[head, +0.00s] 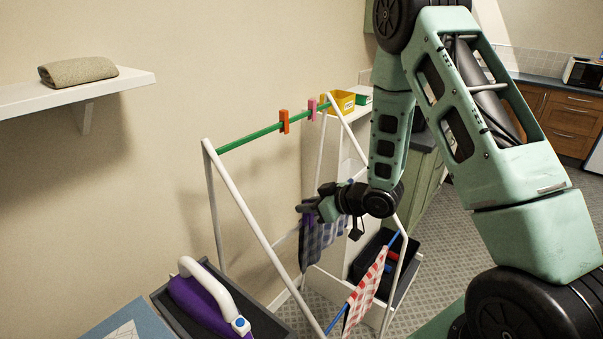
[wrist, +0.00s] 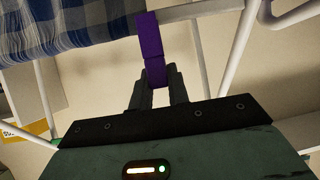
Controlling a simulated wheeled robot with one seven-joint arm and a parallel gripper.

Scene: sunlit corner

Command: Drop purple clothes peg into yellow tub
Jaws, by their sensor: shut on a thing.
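The purple clothes peg (wrist: 150,45) is upright between the fingertips of my gripper (wrist: 154,80) in the wrist view. My gripper is shut on its lower end. The peg's upper end is at a rail, beside a blue and white checked cloth (wrist: 60,25); I cannot tell whether it still grips the rail. In the head view my gripper (head: 312,207) is beside the checked cloth (head: 318,243) on the drying rack, and a bit of purple shows there. A yellow tub (head: 342,101) stands at the back, beyond the rack's green rail.
The white rack frame (head: 255,225) surrounds my gripper. An orange peg (head: 284,121) and a pink peg (head: 312,109) sit on the green rail (head: 250,138). A red checked cloth (head: 365,290) hangs on a blue rail. A grey tray with a purple iron (head: 200,303) is in front.

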